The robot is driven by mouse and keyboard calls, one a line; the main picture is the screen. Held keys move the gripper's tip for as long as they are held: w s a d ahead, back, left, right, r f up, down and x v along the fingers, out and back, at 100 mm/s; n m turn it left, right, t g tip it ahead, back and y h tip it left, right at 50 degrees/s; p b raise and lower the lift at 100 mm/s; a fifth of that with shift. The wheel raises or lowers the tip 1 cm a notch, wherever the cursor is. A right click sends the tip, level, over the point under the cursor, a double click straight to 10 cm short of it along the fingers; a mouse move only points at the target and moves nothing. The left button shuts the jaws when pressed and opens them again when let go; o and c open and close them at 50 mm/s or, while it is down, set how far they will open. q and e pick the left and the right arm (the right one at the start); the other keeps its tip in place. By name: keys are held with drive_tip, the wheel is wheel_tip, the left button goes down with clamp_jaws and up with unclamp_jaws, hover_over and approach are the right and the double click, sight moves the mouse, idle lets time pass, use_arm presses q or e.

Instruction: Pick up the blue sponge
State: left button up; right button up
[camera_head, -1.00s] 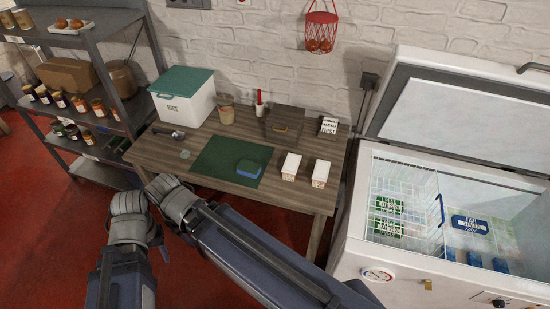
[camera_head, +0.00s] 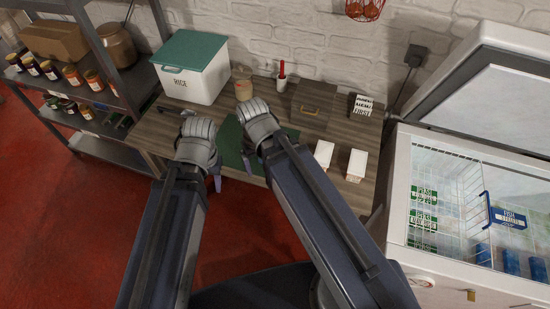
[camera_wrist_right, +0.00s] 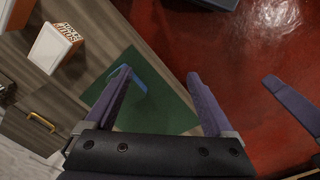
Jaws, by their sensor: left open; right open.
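The blue sponge (camera_wrist_right: 139,83) shows in the right wrist view on the green mat (camera_wrist_right: 172,108), partly hidden behind one finger of my right gripper (camera_wrist_right: 158,74). That gripper is open above the mat, its jaws apart, with nothing visibly held. In the head view, my right arm covers the sponge and part of the mat (camera_head: 229,143). My left gripper (camera_head: 215,180) is open near the table's front edge, just left of the right one. Its fingers are partly hidden by its wrist.
On the wooden table (camera_head: 158,131) stand a rice box (camera_head: 190,80), a brown box (camera_head: 313,105) and two white cartons, one here (camera_head: 356,165). An open chest freezer (camera_head: 400,190) stands right. A shelf (camera_head: 105,85) stands left.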

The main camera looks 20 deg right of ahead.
drive_tip(key=shift+o, duration=0.6)
drive_tip(key=w+d+f+m+b, duration=0.2)
drive_tip(key=d+f+m+b, duration=0.1)
drive_tip(key=d+f, duration=0.1)
drive_tip(key=shift+w+d+f+t, duration=0.3)
drive_tip(key=shift+f, duration=0.35)
drive_tip(key=w+m, duration=0.2)
drive_tip(key=m, duration=0.3)
drive_tip(key=w+d+m+b, duration=0.1)
drive_tip(key=w+m, duration=0.1)
drive_tip(key=m, duration=0.3)
drive_tip(key=w+d+f+m, duration=0.1)
drive_tip(key=w+m, duration=0.1)
drive_tip(key=m, duration=0.3)
drive_tip(key=shift+d+m+y, duration=0.1)
drive_tip(key=shift+m+y, duration=0.2)
drive_tip(key=shift+m, duration=0.1)
drive_tip(key=m, duration=0.2)
drive_tip(key=w+m, duration=0.1)
drive_tip(key=m, duration=0.1)
drive_tip(key=shift+w, duration=0.2)
drive_tip(key=m, duration=0.2)
drive_tip(key=w+m, duration=0.1)
drive_tip(key=m, duration=0.2)
use_arm(q)
wheel_tip(320, 180, down, 9)
drive_tip(key=b, duration=0.3)
use_arm(e)
drive_tip(key=shift+f, duration=1.3)
